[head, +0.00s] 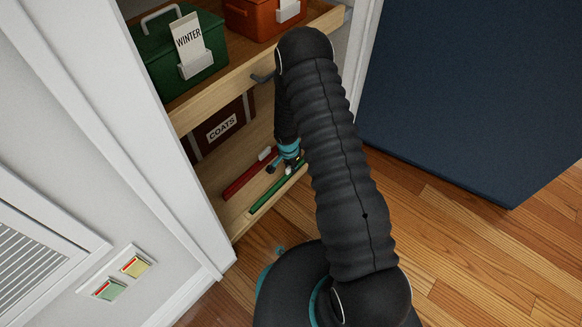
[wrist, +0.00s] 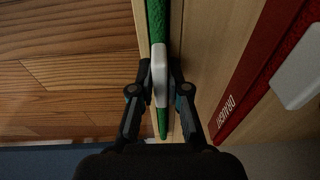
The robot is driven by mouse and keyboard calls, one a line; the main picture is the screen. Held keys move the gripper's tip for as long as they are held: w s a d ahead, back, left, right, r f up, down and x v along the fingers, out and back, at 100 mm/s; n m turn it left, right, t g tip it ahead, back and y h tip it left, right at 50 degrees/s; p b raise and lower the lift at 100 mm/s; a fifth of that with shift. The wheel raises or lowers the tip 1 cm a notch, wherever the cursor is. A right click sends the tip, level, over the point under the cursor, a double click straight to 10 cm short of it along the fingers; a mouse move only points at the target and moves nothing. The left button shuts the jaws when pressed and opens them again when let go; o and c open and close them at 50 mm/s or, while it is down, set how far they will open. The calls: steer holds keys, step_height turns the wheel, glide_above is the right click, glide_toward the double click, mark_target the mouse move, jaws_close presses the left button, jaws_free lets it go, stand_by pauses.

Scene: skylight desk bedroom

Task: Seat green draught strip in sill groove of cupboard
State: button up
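The green draught strip (head: 272,193) runs along the front sill (head: 240,226) of the cupboard floor. In the wrist view the green strip (wrist: 157,22) has a white grip block (wrist: 159,77) on it. My gripper (wrist: 160,72) has one finger on each side of this block, with the fingertips against it. In the head view my gripper (head: 287,160) is low at the right end of the sill, partly hidden by my arm. A dark line, seemingly the groove (wrist: 176,25), shows right beside the strip. I cannot tell whether the strip is down in it.
A red strip (head: 247,176) with a white block and lettering lies behind, also in the wrist view (wrist: 255,75). A COATS box (head: 221,130) stands deeper inside. The shelf above holds a green WINTER box (head: 178,55) and an orange box (head: 262,14). Wooden floor lies in front.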

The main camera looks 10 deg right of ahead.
steer(key=o, duration=0.4)
steer(key=shift+r+p, duration=0.3)
steer(key=shift+p, duration=0.15)
steer(key=shift+s+a+r+p, duration=0.1)
steer(key=shift+r, duration=1.1)
steer(key=shift+s+a+r+p, duration=0.1)
steer(key=shift+s+a+r, duration=0.05)
steer(key=shift+r, duration=1)
steer(key=shift+s+a+r+p, duration=0.1)
steer(key=shift+r, duration=1.1)
